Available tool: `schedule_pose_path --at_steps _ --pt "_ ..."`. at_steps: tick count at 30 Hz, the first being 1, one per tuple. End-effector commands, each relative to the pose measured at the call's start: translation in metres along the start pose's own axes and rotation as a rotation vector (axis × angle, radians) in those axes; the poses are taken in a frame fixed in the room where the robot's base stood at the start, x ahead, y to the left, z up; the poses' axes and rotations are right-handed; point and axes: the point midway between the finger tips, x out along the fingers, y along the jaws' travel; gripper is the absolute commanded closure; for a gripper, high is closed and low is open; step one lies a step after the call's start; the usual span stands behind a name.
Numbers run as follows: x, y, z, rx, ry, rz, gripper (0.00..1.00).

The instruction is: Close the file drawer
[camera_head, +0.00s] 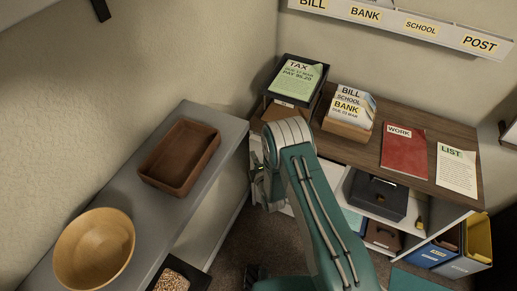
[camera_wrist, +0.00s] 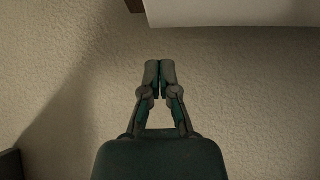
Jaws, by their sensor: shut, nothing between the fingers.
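I cannot clearly pick out the file drawer. The lower left part of the wooden desk (camera_head: 405,160), where a drawer could be, is mostly hidden behind my arm in the head view. In the wrist view a white panel (camera_wrist: 235,12) crosses the top right, with a small brown piece (camera_wrist: 134,5) at its left end. I cannot tell whether this panel belongs to the drawer. My gripper (camera_wrist: 160,68) is shut and empty, its fingertips together below the panel in the picture, over a beige wall. In the head view my arm mostly hides it.
A grey shelf (camera_head: 215,150) on the left holds a brown tray (camera_head: 152,184) and a wooden bowl (camera_head: 68,240). On the desk are a black tray with a green TAX paper (camera_head: 297,80), a BILL box (camera_head: 350,108), a red WORK folder (camera_head: 403,152) and a LIST sheet (camera_head: 456,172).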

Motion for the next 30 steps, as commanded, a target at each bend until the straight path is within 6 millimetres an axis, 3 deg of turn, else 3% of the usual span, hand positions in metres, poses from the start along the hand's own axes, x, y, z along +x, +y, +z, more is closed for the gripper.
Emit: schedule_pose_path --at_steps 7,21,30 --pt "0.023 0.000 0.026 0.002 -0.002 0.000 1.00" --pt "0.029 0.000 0.030 0.000 -0.001 0.000 1.00" --pt "0.047 0.000 0.049 0.001 -0.001 0.001 1.00"
